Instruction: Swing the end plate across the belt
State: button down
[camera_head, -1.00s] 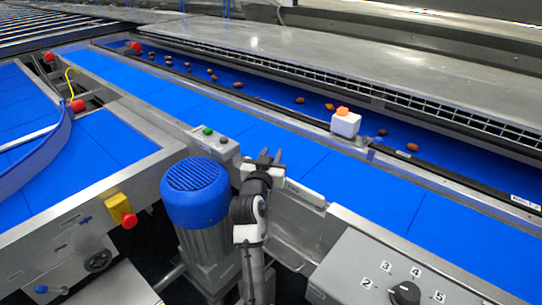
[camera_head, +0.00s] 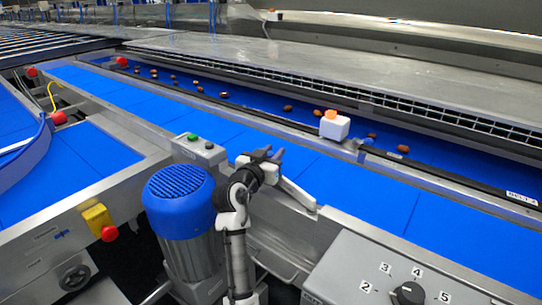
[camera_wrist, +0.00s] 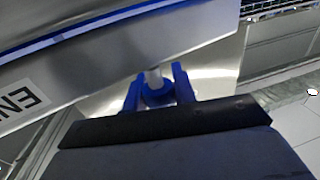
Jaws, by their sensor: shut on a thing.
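The end plate (camera_head: 297,193) is a narrow grey metal bar at the near edge of the long blue belt (camera_head: 330,178). Its right end sits by the belt's side frame, and its left end reaches my gripper, angled slightly over the belt. My gripper (camera_head: 262,154) is at that left end, its fingers pointing over the belt. In the wrist view, my gripper's blue fingers (camera_wrist: 157,84) are shut around a small pale upright post. The plate (camera_wrist: 130,65) also shows there as a grey band, with a label partly reading "EN". The post's base is hidden.
A blue-topped motor (camera_head: 180,202) stands left of my arm. A button box (camera_head: 200,148) sits on the frame behind it. A dial panel (camera_head: 375,275) is at front right. A white block (camera_head: 334,127) stands by the far belt, which carries several dates (camera_head: 288,109).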

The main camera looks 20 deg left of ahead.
jog(key=c, duration=1.1)
grip_release()
jog(key=shift+c, duration=0.2)
jog(key=shift+s, duration=0.15)
jog(key=s+a+b, duration=0.2)
jog(key=s+b, duration=0.1)
jog(key=s, duration=1)
jog(key=shift+s, duration=0.2)
jog(key=shift+a, duration=0.15)
